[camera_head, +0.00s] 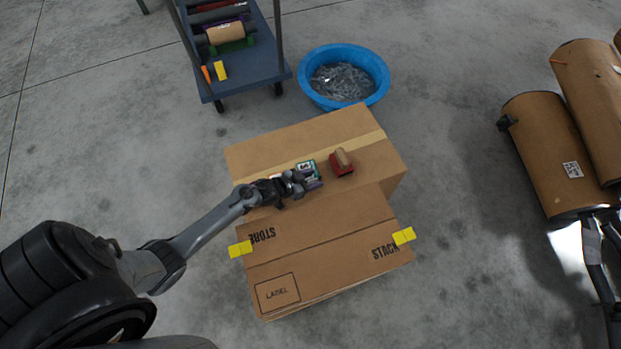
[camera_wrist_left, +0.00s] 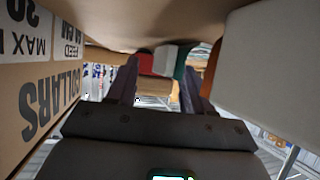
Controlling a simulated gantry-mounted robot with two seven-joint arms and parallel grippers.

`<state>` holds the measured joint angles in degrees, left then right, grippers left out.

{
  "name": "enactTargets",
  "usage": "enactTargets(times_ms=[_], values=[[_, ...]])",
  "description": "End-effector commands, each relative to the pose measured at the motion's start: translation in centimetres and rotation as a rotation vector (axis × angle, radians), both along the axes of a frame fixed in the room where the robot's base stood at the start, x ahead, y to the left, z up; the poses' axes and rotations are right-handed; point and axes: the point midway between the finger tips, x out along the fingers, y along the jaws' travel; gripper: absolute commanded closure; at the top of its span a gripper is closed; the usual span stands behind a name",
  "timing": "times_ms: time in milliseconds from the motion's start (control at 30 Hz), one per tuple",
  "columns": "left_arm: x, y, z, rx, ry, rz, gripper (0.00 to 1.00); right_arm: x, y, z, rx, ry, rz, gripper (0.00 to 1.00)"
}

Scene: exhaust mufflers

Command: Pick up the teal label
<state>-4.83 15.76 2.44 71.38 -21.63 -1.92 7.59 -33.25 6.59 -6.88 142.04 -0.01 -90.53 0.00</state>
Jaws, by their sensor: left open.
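The teal label (camera_head: 307,168) looks like a small teal and white piece on top of the cardboard box (camera_head: 365,135), partly hidden by my left gripper (camera_head: 312,182). My left gripper is open and low over the box top, right beside the label. I cannot tell whether it touches it. In the left wrist view, my open fingers (camera_wrist_left: 158,68) frame a red block, a white block and a teal piece (camera_wrist_left: 180,62), which is near the right finger. My right gripper is not visible.
A red stamp with a wooden handle (camera_head: 342,161) sits just right of my gripper. Folded box flaps with yellow tape (camera_head: 240,249) lie in front. A blue basin (camera_head: 314,92) and a blue cart (camera_head: 262,70) stand behind. Brown wrapped cylinders (camera_head: 545,145) are at right.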

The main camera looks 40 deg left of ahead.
Motion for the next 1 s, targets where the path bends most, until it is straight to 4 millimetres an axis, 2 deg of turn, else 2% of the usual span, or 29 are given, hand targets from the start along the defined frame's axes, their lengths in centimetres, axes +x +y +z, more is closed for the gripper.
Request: enactTargets(times_ms=[267, 600, 1000], values=[[0.23, -0.05, -0.12, 0.0, 0.001, 0.0, 0.5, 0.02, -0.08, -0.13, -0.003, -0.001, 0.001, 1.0], [0.22, -0.03, -0.12, 0.0, 0.001, 0.0, 1.0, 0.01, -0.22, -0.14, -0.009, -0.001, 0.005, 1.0], [0.21, -0.03, -0.11, 0.0, 0.001, 0.0, 1.0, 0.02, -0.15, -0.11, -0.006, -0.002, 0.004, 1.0]])
